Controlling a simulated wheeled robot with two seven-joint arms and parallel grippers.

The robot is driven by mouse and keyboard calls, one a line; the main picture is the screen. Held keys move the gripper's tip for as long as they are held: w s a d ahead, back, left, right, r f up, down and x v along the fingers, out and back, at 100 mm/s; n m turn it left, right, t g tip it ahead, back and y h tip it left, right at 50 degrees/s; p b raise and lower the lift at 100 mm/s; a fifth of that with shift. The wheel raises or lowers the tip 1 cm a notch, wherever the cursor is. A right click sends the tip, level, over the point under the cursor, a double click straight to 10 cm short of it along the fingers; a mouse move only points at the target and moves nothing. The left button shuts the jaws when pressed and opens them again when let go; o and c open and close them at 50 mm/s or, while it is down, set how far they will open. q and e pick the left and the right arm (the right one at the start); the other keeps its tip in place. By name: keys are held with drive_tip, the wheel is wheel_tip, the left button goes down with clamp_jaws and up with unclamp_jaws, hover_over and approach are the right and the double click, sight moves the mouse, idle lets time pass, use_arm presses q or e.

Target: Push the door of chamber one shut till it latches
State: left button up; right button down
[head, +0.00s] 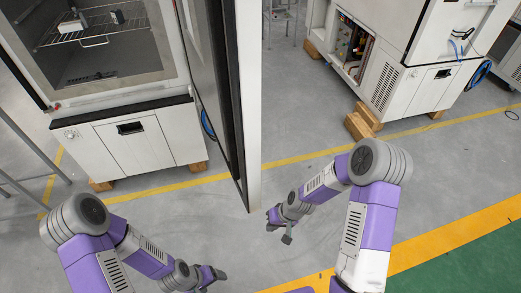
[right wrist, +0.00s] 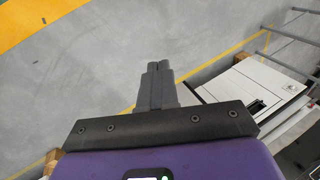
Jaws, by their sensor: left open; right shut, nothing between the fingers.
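The chamber (head: 125,140) at the left stands open, its inside and wire shelf (head: 105,28) in plain view; no number on it is readable. Its door (head: 250,110) stands wide open, swung out toward me and seen nearly edge-on, with the dark inner side facing left. My right gripper (head: 280,229) is shut and empty, just right of the door's lower end and apart from it in the picture. Its closed fingers show in the right wrist view (right wrist: 158,82). My left gripper (head: 214,277) is open, low in the picture, left of the door's lower end.
Small items lie on the shelf. A second white cabinet (head: 425,88) with an open side panel stands at the back right on wooden blocks (head: 360,124). A grey frame (head: 30,150) stands at the far left. The floor around the door's lower end is clear.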

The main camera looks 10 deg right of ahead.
drive_tip(key=w+d+r+n+t, duration=0.1)
drive_tip(key=w+d+r, duration=0.25)
drive_tip(key=r, duration=0.35)
drive_tip(key=w+d+r, duration=0.2)
drive_tip(key=w+r, duration=0.3)
drive_tip(key=r, duration=0.1)
drive_tip(key=w+d+r+n+t+y+p, duration=0.1)
drive_tip(key=d+r+n, duration=0.15)
drive_tip(key=r, duration=0.75)
drive_tip(key=w+d+r+n+y, duration=0.1)
drive_tip(key=d+r, duration=0.2)
drive_tip(key=r, duration=0.7)
drive_tip(key=w+a+f, duration=0.2)
drive_tip(key=a+f, duration=0.5)
drive_tip(key=a, duration=0.2)
drive_tip(key=shift+w+a+f, duration=0.15)
drive_tip(key=shift+a+f, duration=0.1)
